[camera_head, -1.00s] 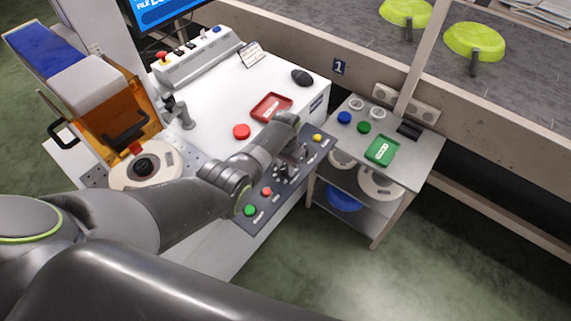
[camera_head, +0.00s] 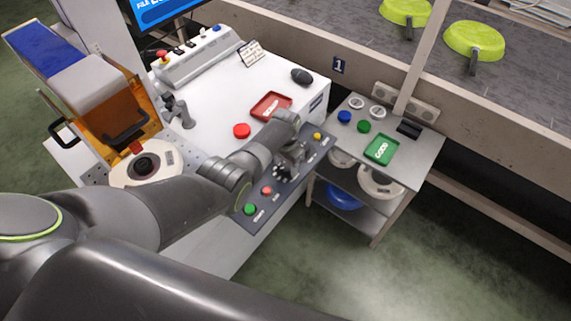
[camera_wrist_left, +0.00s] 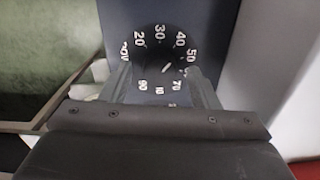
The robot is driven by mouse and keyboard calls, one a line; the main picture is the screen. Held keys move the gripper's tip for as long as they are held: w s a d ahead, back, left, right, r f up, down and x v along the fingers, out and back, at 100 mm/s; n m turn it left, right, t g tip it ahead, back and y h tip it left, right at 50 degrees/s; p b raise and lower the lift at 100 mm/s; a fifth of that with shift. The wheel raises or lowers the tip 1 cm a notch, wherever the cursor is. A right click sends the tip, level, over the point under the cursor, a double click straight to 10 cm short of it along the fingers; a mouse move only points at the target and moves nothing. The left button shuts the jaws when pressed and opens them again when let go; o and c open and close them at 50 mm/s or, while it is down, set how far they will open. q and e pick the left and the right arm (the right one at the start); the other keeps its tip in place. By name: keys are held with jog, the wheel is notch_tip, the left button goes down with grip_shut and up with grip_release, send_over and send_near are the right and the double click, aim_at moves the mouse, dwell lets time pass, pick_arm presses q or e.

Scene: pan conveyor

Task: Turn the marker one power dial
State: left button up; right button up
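The power dial (camera_wrist_left: 160,78) is a dark round dial with white numbers on the dark control panel (camera_wrist_left: 215,25). A white pointer mark on it points to the upper right, toward the 50 side. My left gripper (camera_wrist_left: 160,88) is over the dial in the left wrist view, its fingers apart on either side of the numbered face. Whether a finger touches the knob I cannot tell. In the head view my left gripper (camera_head: 288,165) is above the middle of the panel (camera_head: 300,180), and the dial is partly hidden under it. My right gripper is not in view.
The panel also carries a green button (camera_head: 250,209), a red button (camera_head: 267,190) and a yellow button (camera_head: 317,136). A red tray (camera_head: 271,106) and red button (camera_head: 241,131) are on the white table. A side cart (camera_head: 425,155) stands right of the panel.

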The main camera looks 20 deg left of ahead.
aim_at(286, 167)
pick_arm(q)
jog(key=shift+r+p, duration=0.3)
jog(key=shift+r, duration=0.2)
notch_tip(286, 167, up, 6)
jog(key=shift+f+p, duration=0.25)
jog(key=shift+p, duration=0.65)
notch_tip(286, 167, up, 11)
jog(key=shift+f, duration=0.1)
